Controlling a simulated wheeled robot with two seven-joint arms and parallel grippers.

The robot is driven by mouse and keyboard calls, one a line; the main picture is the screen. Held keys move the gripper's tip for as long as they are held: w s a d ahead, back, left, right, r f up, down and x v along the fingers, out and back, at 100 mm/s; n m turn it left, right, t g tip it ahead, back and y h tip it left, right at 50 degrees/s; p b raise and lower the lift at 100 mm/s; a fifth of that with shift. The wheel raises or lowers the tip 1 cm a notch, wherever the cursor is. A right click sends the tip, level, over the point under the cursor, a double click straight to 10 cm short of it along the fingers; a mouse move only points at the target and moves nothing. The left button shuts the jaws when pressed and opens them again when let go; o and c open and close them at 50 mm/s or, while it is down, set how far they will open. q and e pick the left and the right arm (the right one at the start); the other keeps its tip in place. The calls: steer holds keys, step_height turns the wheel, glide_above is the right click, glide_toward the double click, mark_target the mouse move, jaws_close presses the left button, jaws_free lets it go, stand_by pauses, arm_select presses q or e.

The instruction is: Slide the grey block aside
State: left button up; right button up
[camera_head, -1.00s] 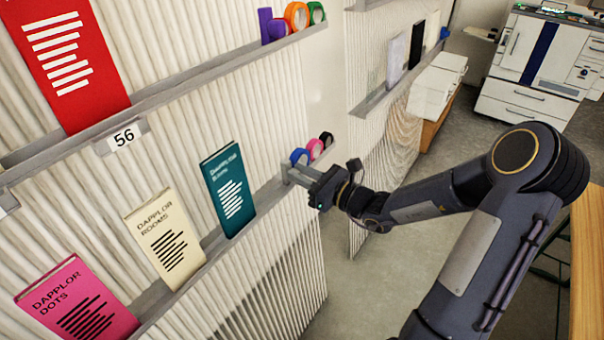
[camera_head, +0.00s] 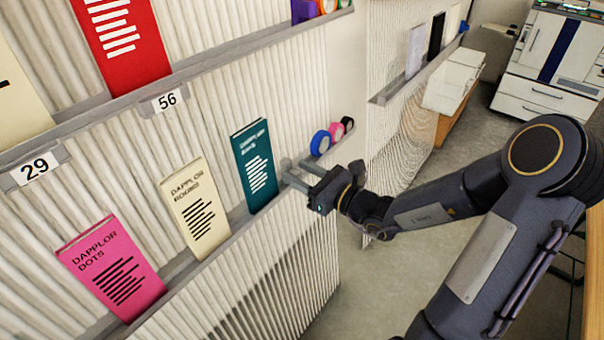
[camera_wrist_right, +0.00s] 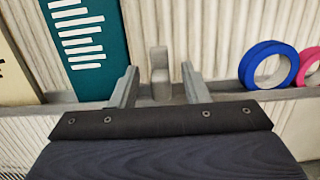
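The grey block (camera_wrist_right: 160,76) is a small upright piece on the shelf ledge in the right wrist view. It shows between the two fingers of my right gripper (camera_wrist_right: 158,84), with a gap on each side. The right gripper is open; it also shows in the head view (camera_head: 295,173), at the ledge just right of the teal book (camera_head: 253,168). I cannot make out the block in the head view. How deep the fingers reach around it is hard to tell. My left gripper is not in view.
A blue tape roll (camera_wrist_right: 268,65) and a pink one (camera_wrist_right: 310,66) stand on the ledge right of the gripper. The teal book stands close on the left. Cream (camera_head: 193,205) and pink (camera_head: 110,268) books stand further left. Ribbed panel lies behind.

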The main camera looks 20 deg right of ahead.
steer(key=v, duration=0.7)
steer(key=shift+s+d, duration=0.25)
steer(key=shift+s, duration=0.05)
stand_by(0.3)
steer(key=s+a+r+n+g+y+p, duration=0.3)
steer(key=s+a+r+n+g+p, duration=0.25)
steer(key=s+a+n+g, duration=0.9)
steer(key=s+d+r+n+t+h+p, duration=0.2)
steer(key=s+d+n+t+h, duration=0.2)
steer(key=d+n+h, duration=0.4)
steer(key=s+d+n, duration=0.1)
steer(key=n, duration=0.4)
steer(key=shift+s+d+n+t, duration=0.15)
steer(key=shift+d+n+t, duration=0.2)
steer(key=shift+d, duration=0.05)
